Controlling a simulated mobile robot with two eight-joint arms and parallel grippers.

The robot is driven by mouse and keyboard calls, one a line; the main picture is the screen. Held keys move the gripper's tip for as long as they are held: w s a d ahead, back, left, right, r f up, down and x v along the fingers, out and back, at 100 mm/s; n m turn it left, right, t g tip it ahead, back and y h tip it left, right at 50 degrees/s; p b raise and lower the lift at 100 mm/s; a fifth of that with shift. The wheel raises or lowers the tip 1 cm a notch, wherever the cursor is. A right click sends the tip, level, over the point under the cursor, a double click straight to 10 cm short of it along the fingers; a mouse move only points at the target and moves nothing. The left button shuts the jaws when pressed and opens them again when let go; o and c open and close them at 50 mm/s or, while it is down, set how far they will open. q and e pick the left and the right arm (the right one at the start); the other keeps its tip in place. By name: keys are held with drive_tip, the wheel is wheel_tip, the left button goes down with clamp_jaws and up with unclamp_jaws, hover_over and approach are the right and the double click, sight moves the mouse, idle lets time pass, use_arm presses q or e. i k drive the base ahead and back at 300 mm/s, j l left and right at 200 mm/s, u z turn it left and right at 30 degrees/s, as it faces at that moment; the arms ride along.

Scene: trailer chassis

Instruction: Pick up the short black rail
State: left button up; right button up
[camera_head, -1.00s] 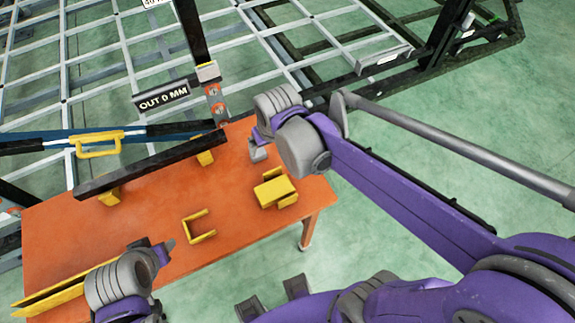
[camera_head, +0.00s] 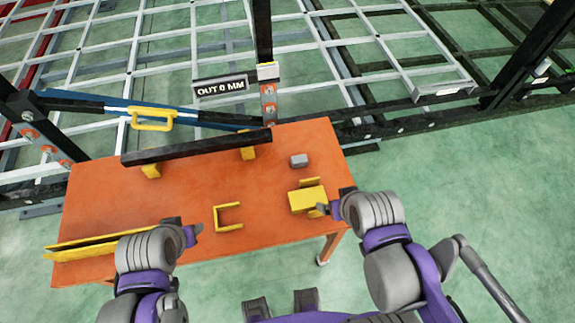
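The short black rail (camera_head: 196,147) lies level across two yellow supports, the left one (camera_head: 151,171) and the right one (camera_head: 248,153), at the back of the orange table (camera_head: 180,196). My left gripper (camera_head: 185,226) is over the table's front left, nearer to me than the rail. Its fingertips look apart, with nothing seen between them. My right gripper (camera_head: 334,201) is at the table's right side, beside a yellow block (camera_head: 306,200) and well away from the rail. Its fingertips also look apart. I cannot tell whether it touches the block.
A yellow U-shaped bracket (camera_head: 228,217) and a grey block (camera_head: 299,160) are on the table. Long yellow pieces (camera_head: 95,245) lie at its left front. A blue bar with a yellow handle (camera_head: 152,120) and a post with an "OUT 0 MM" sign (camera_head: 220,87) stand behind the rail.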

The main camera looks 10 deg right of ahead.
sight(257, 138)
drive_tip(key=u, duration=2)
drive_tip(key=z, duration=1.4)
drive_tip(key=i+j+z, duration=0.55)
drive_tip(key=k+j, duration=0.05)
drive_tip(key=j, duration=0.05)
